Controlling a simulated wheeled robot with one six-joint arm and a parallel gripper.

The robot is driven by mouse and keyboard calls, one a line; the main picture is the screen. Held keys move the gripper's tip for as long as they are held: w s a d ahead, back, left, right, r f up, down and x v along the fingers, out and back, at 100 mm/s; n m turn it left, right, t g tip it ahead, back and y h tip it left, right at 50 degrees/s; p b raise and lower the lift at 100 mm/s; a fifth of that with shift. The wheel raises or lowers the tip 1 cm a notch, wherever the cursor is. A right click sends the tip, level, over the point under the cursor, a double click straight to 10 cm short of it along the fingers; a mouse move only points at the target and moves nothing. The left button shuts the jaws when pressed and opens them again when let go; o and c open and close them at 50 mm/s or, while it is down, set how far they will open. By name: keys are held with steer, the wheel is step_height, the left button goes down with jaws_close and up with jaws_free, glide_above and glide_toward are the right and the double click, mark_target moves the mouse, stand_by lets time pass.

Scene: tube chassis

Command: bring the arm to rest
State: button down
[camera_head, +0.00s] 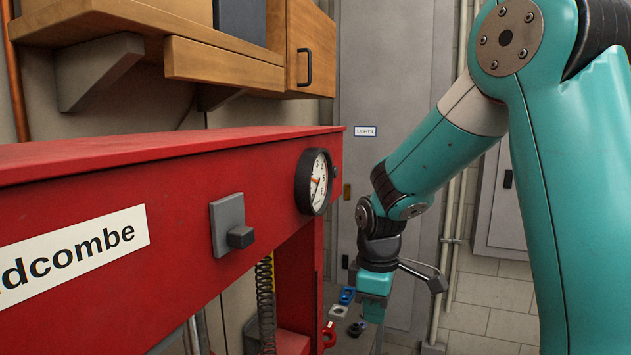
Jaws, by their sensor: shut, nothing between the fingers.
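My arm (435,150) is teal and comes down from the upper right, bent at the elbow, with its wrist hanging to the right of the red machine. My gripper (374,312) points downward at the end of it, small in the view. It is shut and holds nothing. It hangs beside the red frame, above and in front of a few small items low in the picture. Its fingertips are small, and I cannot make out whether they touch anything.
A red machine beam (120,190) with a dial gauge (313,182) and a grey switch (231,222) fills the left. A wooden shelf (222,67) hangs above it. Small blue (347,295) and red (329,334) parts lie below. A grey cabinet (395,90) stands behind.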

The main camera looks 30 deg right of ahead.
stand_by(0.4)
steer(key=s+a+f+y+b, duration=0.2)
steer(key=s+a+f+b, duration=0.4)
steer(key=s+a+b, duration=0.2)
steer(key=s+a+f+y+b, duration=0.2)
steer(key=s+a+f+b, duration=0.4)
steer(key=a+b, duration=0.5)
steer(key=shift+s+a+m, duration=0.3)
steer(key=shift+s+a, duration=0.65)
steer(key=shift+s, duration=0.2)
steer(key=shift+f, duration=0.1)
stand_by(0.4)
